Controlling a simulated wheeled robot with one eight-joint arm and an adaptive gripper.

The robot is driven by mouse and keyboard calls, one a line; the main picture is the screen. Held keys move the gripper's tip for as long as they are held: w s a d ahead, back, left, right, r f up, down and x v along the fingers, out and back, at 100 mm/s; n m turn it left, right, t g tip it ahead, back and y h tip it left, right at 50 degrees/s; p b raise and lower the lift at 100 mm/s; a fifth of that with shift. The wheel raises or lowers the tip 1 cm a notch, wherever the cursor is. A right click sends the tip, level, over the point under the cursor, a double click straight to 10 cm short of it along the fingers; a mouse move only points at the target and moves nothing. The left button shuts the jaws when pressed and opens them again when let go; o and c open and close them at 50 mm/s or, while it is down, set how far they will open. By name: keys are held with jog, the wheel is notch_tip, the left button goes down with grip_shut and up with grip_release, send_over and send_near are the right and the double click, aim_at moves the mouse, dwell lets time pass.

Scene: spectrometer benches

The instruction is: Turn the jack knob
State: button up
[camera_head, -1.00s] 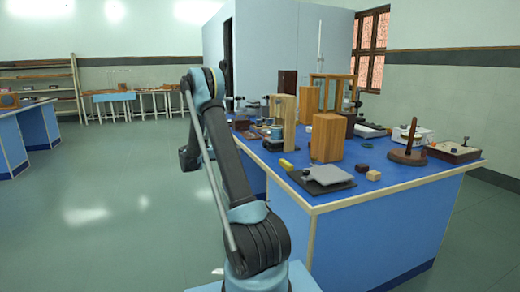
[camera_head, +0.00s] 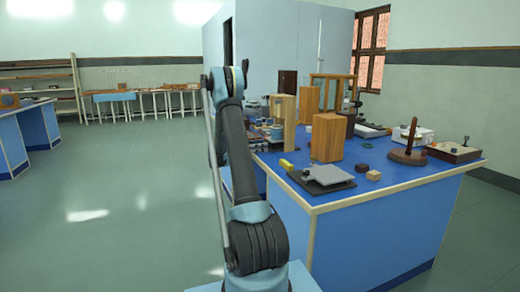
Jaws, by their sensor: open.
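The jack, with a grey square top plate (camera_head: 328,174), sits on a black base board (camera_head: 318,186) at the front left part of the blue bench. A small dark part, perhaps the jack knob (camera_head: 306,173), shows at the left side of the plate; it is too small to be sure. My arm stands upright to the left of the bench, apart from the jack. My gripper is hidden behind the arm links and cannot be seen.
A large wooden block (camera_head: 327,138) stands just behind the jack. A small yellow item (camera_head: 286,165) lies to its left, and small wooden blocks (camera_head: 373,175) lie to its right. A round wooden stand (camera_head: 407,156) is farther right. The floor left of my arm is clear.

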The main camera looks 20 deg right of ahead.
jog(key=shift+d, duration=0.1)
jog(key=shift+c, duration=0.6)
jog(key=c, duration=1)
jog(key=shift+o, duration=0.2)
jog(key=shift+m, duration=0.8)
jog(key=o, duration=1.1)
jog(key=a, duration=1.2)
jog(key=shift+s, duration=0.15)
